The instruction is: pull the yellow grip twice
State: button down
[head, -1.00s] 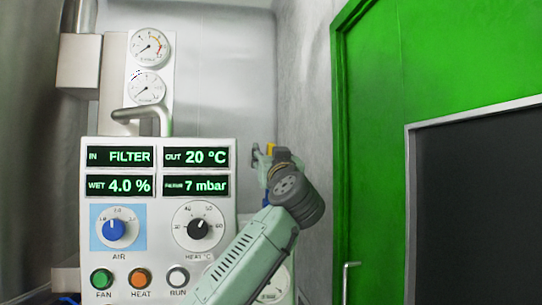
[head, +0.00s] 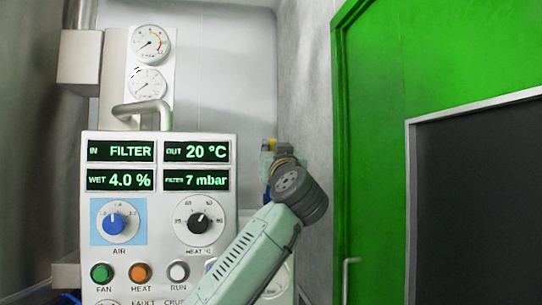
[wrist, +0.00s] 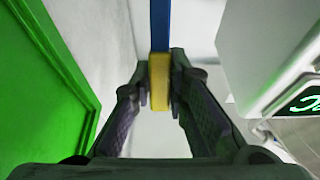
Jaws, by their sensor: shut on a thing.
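The yellow grip (wrist: 159,82) is a block at the end of a blue strap or bar (wrist: 161,25), in the middle of the wrist view. My gripper (wrist: 159,93) is shut on it, with one finger against each side. In the head view a small yellow part of the grip (head: 269,143) shows just beyond my wrist, right of the control panel. My wrist and arm hide most of the gripper there. What the blue piece hangs from is out of view.
A white control panel (head: 158,155) with displays, knobs and buttons stands left of my arm. Two round gauges (head: 150,45) are above it, with a grey bent handle (head: 142,106) below them. A green door (head: 375,140) with a dark pane is on the right, past a grey wall.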

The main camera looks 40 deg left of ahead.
jog(key=shift+f+b+v, duration=0.2)
jog(key=shift+b+v, duration=0.35)
jog(key=shift+v, duration=0.45)
jog(key=d+f+b, duration=0.1)
jog(key=s+f+b, duration=0.1)
jog(key=b, duration=0.1)
jog(key=shift+s+d, duration=0.25)
jog(key=shift+d, duration=0.15)
